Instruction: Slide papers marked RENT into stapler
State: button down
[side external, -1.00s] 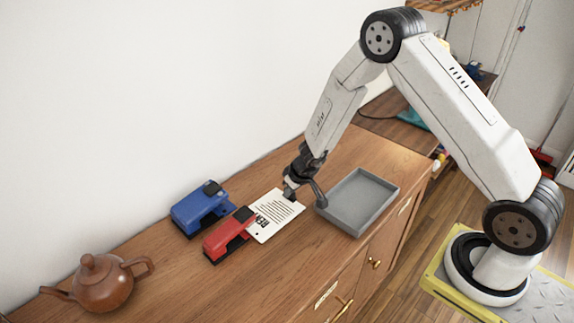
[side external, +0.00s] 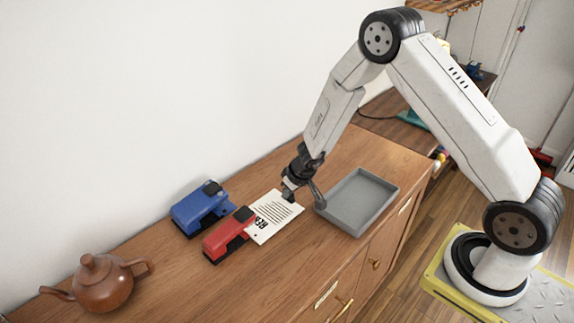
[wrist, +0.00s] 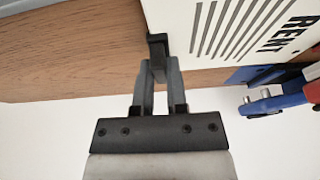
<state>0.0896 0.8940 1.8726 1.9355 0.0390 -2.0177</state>
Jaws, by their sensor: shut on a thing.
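The white papers marked RENT (side external: 274,215) lie at the red stapler (side external: 229,234), with their lettered end against its open mouth. Whether the edge is inside the mouth I cannot tell from the side view. My gripper (side external: 288,195) is shut on the far right edge of the papers, close above the cabinet top. In the wrist view the fingertips (wrist: 157,45) meet at the edge of the papers (wrist: 235,30), and the word RENT shows at the right. The red stapler is only partly visible there, at the right edge.
A blue device (side external: 201,208), stapler-like, stands just behind the red stapler. A grey tray (side external: 336,223) lies right of the papers, close to my gripper. A brown teapot (side external: 104,283) stands at front left. A white wall runs behind the cabinet top (side external: 180,275).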

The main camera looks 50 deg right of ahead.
jog(key=shift+f, duration=0.25)
dwell(0.5)
jog(key=c, duration=0.6)
grip_release()
jog(key=shift+r, duration=0.1)
jog(key=shift+s+a+r, duration=0.1)
jog(key=shift+s+r, duration=0.35)
jog(key=shift+r, duration=0.1)
jog(key=shift+g, duration=0.9)
jog(key=shift+s+a+r, duration=0.6)
jog(key=shift+s+r, duration=2.1)
jog(key=shift+s, duration=0.5)
jog(key=shift+s+a+r, duration=0.55)
jog(key=shift+s+r, duration=2.1)
jog(key=shift+s, duration=0.6)
jog(key=shift+s+a+r, duration=0.6)
jog(key=shift+s+r, duration=2.1)
jog(key=shift+s, duration=0.5)
